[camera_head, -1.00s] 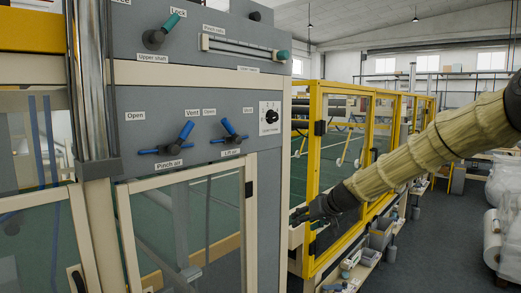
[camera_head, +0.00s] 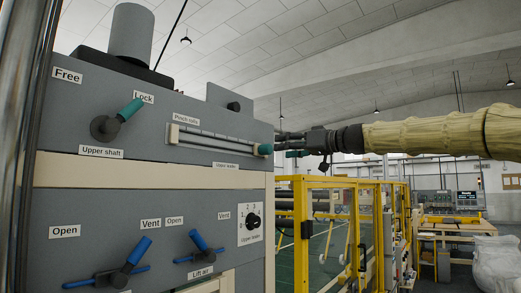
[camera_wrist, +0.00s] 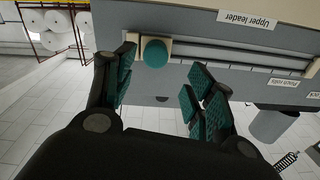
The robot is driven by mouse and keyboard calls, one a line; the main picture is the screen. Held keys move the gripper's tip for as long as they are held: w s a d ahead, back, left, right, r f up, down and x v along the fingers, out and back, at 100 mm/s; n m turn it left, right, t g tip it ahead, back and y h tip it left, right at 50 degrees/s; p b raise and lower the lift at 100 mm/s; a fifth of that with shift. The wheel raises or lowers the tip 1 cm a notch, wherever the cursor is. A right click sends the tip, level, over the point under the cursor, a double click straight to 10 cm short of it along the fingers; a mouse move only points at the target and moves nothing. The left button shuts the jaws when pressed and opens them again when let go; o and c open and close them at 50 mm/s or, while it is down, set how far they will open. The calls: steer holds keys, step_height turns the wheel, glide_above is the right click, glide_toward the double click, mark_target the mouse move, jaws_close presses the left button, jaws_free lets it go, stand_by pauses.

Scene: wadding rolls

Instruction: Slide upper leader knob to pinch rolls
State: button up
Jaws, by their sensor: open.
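The upper leader knob (camera_head: 264,149) is teal and sits at the right end of its horizontal slot (camera_head: 215,140), by the "Upper leader" label (camera_head: 225,165). The "Pinch rolls" label (camera_head: 185,121) is above the slot's left end. My gripper (camera_head: 290,144) is just right of the knob, at nearly its height. In the wrist view, which is upside down, the round knob (camera_wrist: 155,53) appears beyond and between the open, teal-padded fingers (camera_wrist: 160,78). The left finger is close to it; whether they touch cannot be told. Nothing is held.
The "Upper shaft" lever (camera_head: 118,117) is left on the same grey panel. Blue air levers (camera_head: 196,247) and a rotary dial (camera_head: 253,222) are lower. Yellow framed guards (camera_head: 385,230) stand right of the panel, below my arm. The space around my arm looks free.

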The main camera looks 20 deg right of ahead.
mark_target(271, 148)
steer(key=p+x, duration=0.4)
steer(key=x, duration=0.3)
steer(key=shift+w+d, duration=0.15)
steer(key=shift+w, duration=0.15)
steer(key=shift+w+a, duration=0.25)
steer(key=shift+w, duration=0.05)
